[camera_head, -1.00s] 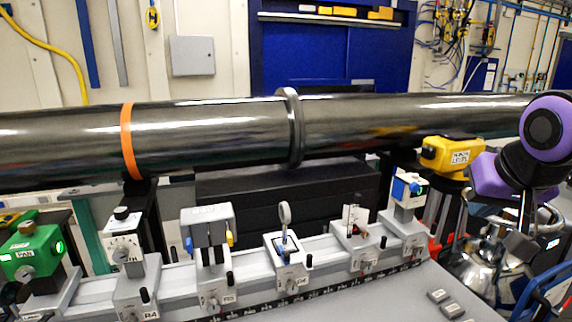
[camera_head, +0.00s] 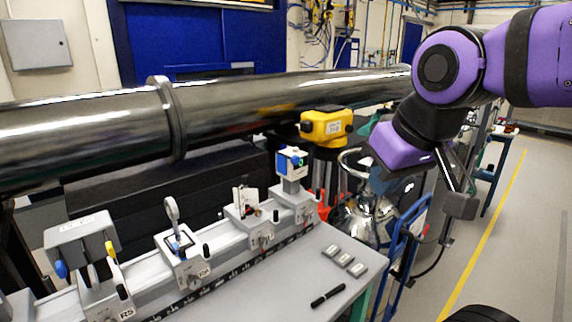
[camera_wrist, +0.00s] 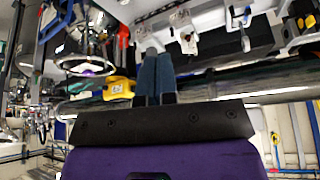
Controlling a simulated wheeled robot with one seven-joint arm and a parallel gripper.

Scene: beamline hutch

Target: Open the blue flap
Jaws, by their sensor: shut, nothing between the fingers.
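A grey two-part box (camera_head: 80,236) stands on the bench rail at the lower left of the head view. A blue tab (camera_head: 61,269) shows on its left side and a yellow tab (camera_head: 109,248) on its right. The blue tab hangs low beside the box; the face behind it is partly out of sight. My gripper, with its two fingers (camera_wrist: 153,72) together and empty in the wrist view, is far to the right of the box. In the head view my arm hangs at the right, beyond the bench end, touching nothing that I can see.
A rail of stages (camera_head: 180,258) runs along the bench below a large steel pipe (camera_head: 250,105). A yellow instrument (camera_head: 326,127) and a blue trolley frame (camera_head: 405,240) stand near my arm. Small grey blocks (camera_head: 344,257) and a black marker (camera_head: 328,296) lie on the bench. Floor at right is open.

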